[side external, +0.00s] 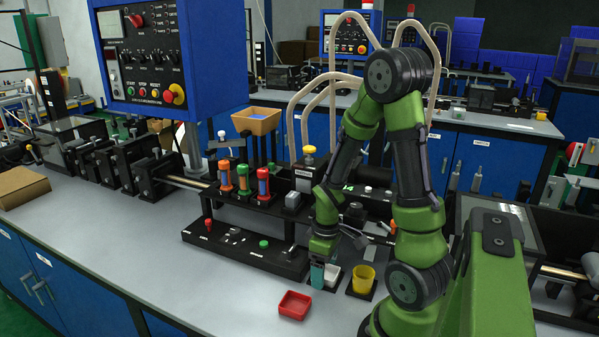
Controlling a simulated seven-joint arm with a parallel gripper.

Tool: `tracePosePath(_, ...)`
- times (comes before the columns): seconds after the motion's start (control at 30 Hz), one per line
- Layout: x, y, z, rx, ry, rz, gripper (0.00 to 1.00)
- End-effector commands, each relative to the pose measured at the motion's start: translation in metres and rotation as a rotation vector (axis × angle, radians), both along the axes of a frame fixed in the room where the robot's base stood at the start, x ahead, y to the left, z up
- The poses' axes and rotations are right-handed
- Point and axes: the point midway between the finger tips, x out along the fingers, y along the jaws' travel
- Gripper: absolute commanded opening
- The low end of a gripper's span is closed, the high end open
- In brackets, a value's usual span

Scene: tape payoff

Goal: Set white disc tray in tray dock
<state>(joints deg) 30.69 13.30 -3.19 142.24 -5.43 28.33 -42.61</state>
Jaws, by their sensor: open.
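A small white tray (333,274) stands on the bench just below and to the right of my gripper (321,261). It is partly hidden, and I cannot make out any disc in it. My gripper points down, open, right above a teal container (317,278) beside the white tray. I cannot tell whether the fingers touch either one. The tray dock is not clearly identifiable in this view; a black base (352,291) under a yellow cup (364,277) lies to the right of the white tray.
A red square tray (294,305) sits near the bench's front edge. A black fixture plate (250,247) with small parts lies left of my gripper. Orange, green and red cylinders (244,180) stand behind it. The bench front left (130,238) is clear.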

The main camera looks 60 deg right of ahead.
Motion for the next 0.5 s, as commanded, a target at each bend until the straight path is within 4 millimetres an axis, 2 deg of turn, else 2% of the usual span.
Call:
tracePosePath(0.17, 0.001, 0.000, 0.013, -0.002, -0.005, 0.000, 0.84)
tracePosePath(0.27, 0.002, 0.000, 0.029, -0.004, -0.007, 0.002, 0.84)
tracePosePath(0.5, 0.002, -0.001, 0.082, -0.005, -0.008, 0.000, 0.84)
